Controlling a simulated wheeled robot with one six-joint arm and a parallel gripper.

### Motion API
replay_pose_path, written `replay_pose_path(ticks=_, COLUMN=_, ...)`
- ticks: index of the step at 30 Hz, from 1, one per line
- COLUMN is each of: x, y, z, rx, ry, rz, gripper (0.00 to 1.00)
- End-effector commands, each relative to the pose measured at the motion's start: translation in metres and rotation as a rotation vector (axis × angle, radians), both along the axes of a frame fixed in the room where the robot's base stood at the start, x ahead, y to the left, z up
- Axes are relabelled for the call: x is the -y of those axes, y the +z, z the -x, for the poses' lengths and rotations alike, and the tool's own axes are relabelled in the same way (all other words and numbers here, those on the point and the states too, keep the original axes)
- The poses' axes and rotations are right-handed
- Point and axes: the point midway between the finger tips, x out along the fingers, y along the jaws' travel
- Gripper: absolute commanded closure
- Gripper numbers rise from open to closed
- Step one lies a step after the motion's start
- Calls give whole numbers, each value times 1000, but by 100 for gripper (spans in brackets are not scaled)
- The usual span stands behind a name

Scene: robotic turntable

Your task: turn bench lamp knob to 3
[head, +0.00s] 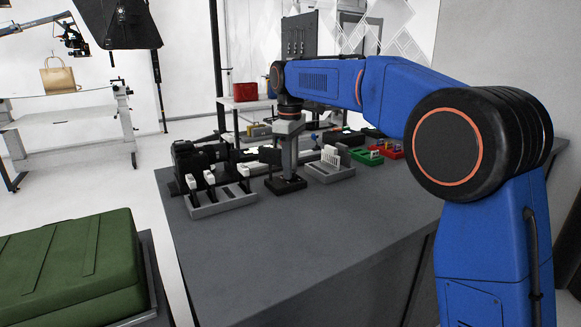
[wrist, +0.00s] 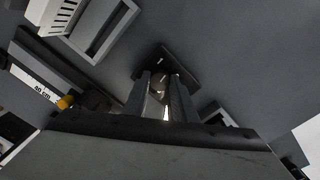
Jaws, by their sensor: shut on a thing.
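My gripper (head: 287,172) points straight down over a small dark box (head: 286,186) on the grey bench. In the wrist view my gripper's fingers (wrist: 161,92) are shut on a small round knob (wrist: 159,80) on top of this box. The box also shows in the wrist view (wrist: 181,64), with a small pale mark on its top. The fingers hide most of the knob. I cannot read any number or tell the knob's setting. I cannot make out the lamp itself.
A grey rack with white-topped pieces (head: 222,201) stands left of the box, and a light tray (head: 330,172) stands to its right. A dark machine (head: 203,158) and green and red trays (head: 366,157) are farther off. The bench front (head: 300,235) is clear.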

Motion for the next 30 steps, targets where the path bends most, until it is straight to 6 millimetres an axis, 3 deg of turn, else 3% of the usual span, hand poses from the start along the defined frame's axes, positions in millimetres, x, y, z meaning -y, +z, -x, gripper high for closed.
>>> replay_pose_path(ticks=16, x=0, y=0, z=0, rx=0, ry=-28, rz=0, gripper=98)
replay_pose_path(ticks=17, x=0, y=0, z=0, rx=0, ry=-28, rz=0, gripper=73)
replay_pose_path(ticks=19, x=0, y=0, z=0, rx=0, ry=-27, rz=0, gripper=57)
replay_pose_path(ticks=30, x=0, y=3, z=0, rx=1, ry=-27, rz=0, gripper=57)
